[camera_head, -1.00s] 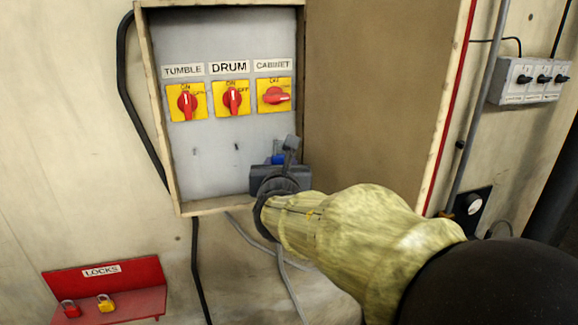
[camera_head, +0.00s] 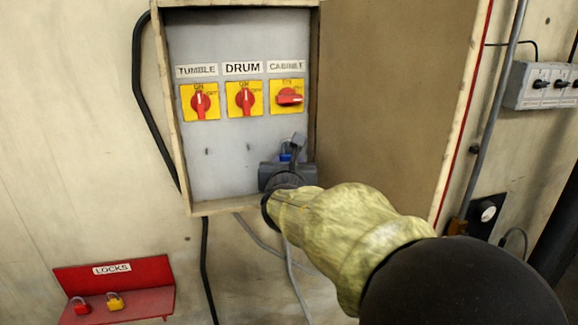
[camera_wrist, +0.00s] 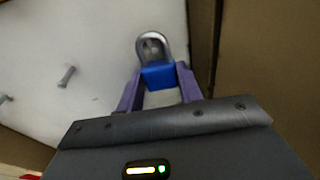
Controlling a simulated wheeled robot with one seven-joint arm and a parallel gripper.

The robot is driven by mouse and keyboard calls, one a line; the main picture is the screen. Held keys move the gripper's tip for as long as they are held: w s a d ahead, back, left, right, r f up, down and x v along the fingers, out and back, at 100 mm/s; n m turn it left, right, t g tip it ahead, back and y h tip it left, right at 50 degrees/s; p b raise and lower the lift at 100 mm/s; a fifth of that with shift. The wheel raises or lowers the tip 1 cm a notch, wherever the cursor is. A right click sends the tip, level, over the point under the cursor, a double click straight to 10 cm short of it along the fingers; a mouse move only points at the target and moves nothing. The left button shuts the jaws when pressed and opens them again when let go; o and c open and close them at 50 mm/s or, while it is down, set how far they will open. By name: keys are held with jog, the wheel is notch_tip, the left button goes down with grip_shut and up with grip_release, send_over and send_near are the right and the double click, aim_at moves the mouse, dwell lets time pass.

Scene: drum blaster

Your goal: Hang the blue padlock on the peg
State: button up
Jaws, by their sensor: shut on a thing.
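The blue padlock (camera_wrist: 159,76) is between the fingers of my gripper (camera_wrist: 158,88), which is shut on it. In the wrist view its silver shackle (camera_wrist: 153,44) points up and away from the gripper. In the head view only a bit of the padlock (camera_head: 285,157) shows past my gripper (camera_head: 288,158), inside the open cabinet at lower right. Two pegs show on the grey back panel: a left peg (camera_head: 207,151) and a middle peg (camera_head: 239,148). The wrist view shows a peg (camera_wrist: 66,76) left of the padlock, apart from it. Any peg behind the padlock cannot be made out clearly.
Three red switches on yellow plates sit above the pegs; the one under CABINET (camera_head: 289,96) is turned sideways. The open cabinet door (camera_head: 395,100) stands close on the right. A red LOCKS shelf (camera_head: 120,304) below left holds a red padlock (camera_head: 81,307) and a yellow padlock (camera_head: 115,302).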

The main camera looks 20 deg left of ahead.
dwell(0.4)
jog(key=o, duration=0.9)
jog(key=shift+d+r, duration=0.1)
jog(key=shift+d, duration=0.1)
jog(key=shift+o, duration=0.2)
jog(key=shift+s+a, duration=0.1)
jog(key=shift+a, duration=0.1)
jog(key=shift+s, duration=0.1)
jog(key=b+v, duration=0.5)
jog(key=v, duration=1.2)
jog(key=shift+d, duration=0.2)
